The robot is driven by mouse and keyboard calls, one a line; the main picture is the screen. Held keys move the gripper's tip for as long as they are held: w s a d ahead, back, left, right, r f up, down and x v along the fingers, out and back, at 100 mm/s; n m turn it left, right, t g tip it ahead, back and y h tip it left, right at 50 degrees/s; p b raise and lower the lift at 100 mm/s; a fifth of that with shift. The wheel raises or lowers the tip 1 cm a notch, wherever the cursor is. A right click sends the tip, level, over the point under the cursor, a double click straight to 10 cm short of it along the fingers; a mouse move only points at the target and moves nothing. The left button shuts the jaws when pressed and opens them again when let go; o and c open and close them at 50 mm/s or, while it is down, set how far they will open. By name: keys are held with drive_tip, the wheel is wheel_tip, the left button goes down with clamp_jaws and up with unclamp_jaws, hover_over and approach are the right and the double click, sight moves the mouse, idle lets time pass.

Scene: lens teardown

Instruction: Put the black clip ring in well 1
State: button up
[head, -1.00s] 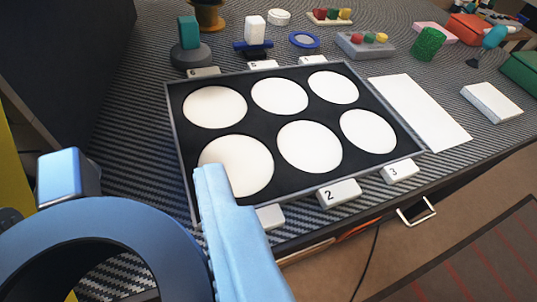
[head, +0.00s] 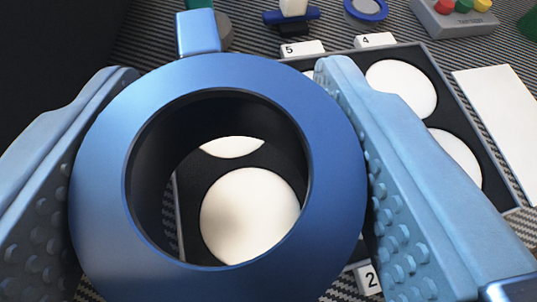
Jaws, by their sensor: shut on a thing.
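My gripper (head: 225,70) is shut on a blue ring (head: 338,185) with a dark inner wall and a small blue block (head: 198,34) on its top edge. A finger presses each side. The ring faces me and is held above the dark tray (head: 437,62). Through its hole I see a white round well (head: 250,215) at the tray's left front, apparently well 1. A strip of another well (head: 232,147) shows behind it. The number 1 label is hidden. No separate black ring is in view.
Wells at the tray's right (head: 402,88) look empty. Labels 5 (head: 303,48), 4 (head: 375,40) and 2 (head: 368,278) show. A white card (head: 500,115) lies to the right. A blue ring-shaped part (head: 366,10) and a grey button box (head: 455,18) stand behind.

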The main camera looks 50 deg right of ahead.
sight(252, 209)
drive_tip(key=shift+d+f, duration=0.2)
drive_tip(key=shift+f, duration=4.8)
drive_tip(key=shift+f, duration=0.6)
drive_tip(key=o, duration=0.9)
drive_tip(key=shift+o, duration=0.2)
drive_tip(key=shift+w+r, duration=0.1)
drive_tip(key=shift+r, duration=0.45)
drive_tip(key=v, duration=1.2)
drive_tip(key=shift+r, duration=0.1)
